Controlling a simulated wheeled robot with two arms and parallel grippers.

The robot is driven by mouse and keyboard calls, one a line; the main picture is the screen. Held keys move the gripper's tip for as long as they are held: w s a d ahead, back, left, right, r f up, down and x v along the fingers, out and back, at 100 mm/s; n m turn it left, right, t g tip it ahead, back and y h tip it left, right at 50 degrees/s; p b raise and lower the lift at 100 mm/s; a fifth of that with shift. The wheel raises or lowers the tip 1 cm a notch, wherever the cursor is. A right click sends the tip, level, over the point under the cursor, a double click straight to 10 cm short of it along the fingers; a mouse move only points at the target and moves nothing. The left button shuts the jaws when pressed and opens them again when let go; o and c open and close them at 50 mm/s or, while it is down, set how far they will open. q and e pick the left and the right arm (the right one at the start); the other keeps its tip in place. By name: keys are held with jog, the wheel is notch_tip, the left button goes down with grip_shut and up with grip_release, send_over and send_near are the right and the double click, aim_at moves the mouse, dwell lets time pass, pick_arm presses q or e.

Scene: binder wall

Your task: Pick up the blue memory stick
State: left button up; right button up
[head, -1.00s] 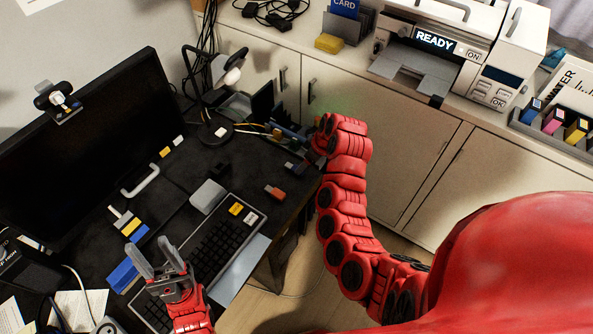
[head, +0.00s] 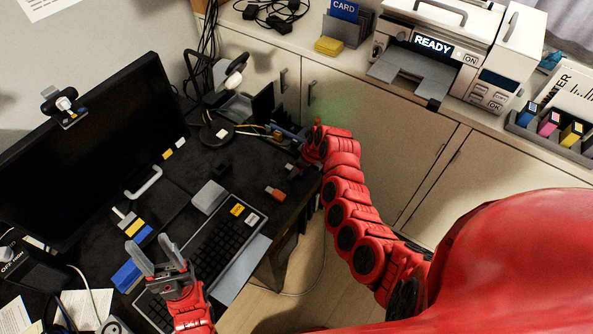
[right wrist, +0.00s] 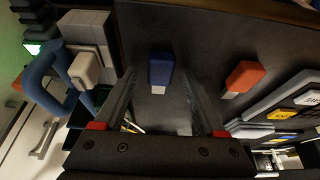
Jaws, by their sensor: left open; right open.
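The blue memory stick (right wrist: 161,70) lies on the dark desk, its pale metal end towards my right gripper (right wrist: 158,92) in the right wrist view. The right gripper is open, with its two fingers to either side of the stick's near end in the picture; I cannot tell the height gap. In the head view the right gripper is mostly hidden by my red arm at the desk's right edge. My left gripper (head: 157,262) is open and empty above the keyboard's near end.
An orange memory stick (right wrist: 245,76) lies right of the blue one; it also shows in the head view (head: 275,193). The keyboard (head: 222,245) and a grey block (head: 208,197) are nearby. A blue looped object (right wrist: 48,82) stands left in the wrist view.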

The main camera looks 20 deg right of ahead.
grip_shut()
jog(key=shift+r, duration=0.1)
dwell(0.4)
